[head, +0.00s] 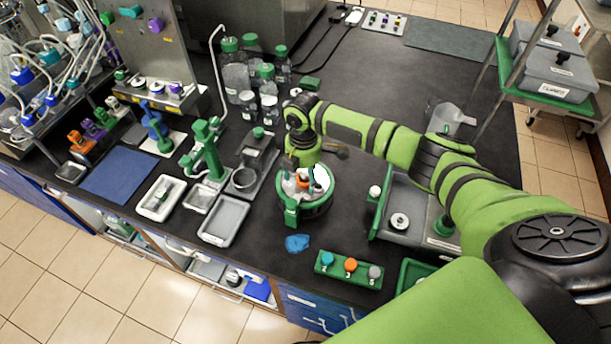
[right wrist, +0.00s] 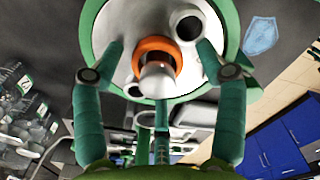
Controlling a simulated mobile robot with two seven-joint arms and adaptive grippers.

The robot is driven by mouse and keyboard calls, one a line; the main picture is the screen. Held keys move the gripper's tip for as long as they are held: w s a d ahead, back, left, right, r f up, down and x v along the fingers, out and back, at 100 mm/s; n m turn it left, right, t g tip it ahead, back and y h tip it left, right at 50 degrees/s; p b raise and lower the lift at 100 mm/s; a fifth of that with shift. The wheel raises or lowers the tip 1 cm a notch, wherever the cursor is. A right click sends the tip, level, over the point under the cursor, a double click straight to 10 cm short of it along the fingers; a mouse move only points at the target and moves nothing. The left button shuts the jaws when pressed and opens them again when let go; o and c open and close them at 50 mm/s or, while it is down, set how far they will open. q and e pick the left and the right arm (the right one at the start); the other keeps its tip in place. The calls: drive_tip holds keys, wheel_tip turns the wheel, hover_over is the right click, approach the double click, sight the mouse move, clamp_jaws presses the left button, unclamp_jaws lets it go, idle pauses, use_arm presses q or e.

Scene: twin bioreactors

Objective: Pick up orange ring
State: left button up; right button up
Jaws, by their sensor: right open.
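The orange ring (right wrist: 153,44) sits around the neck of a white-capped item (right wrist: 156,76) on the white top of a round green-rimmed container (right wrist: 235,40). In the head view the container (head: 318,207) stands on the dark bench, with a bit of orange (head: 304,184) showing inside its rim. My right gripper (head: 303,166) is directly over the container. In the right wrist view my right gripper (right wrist: 161,48) is open, with one green finger on each side of the ring and a gap on both sides. My left gripper is not in view.
A green rack (head: 348,281) with teal, orange and grey knobs lies near the bench's front edge. A blue patch (head: 297,243) is beside it. A grey tray (head: 385,219) stands right of the container, a stand (head: 248,170) left. Bottles (head: 235,75) stand behind.

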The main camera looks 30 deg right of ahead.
drive_tip(key=c, duration=0.8)
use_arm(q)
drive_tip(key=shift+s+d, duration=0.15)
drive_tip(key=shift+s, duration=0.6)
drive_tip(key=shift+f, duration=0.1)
use_arm(e)
drive_tip(key=shift+r, duration=0.1)
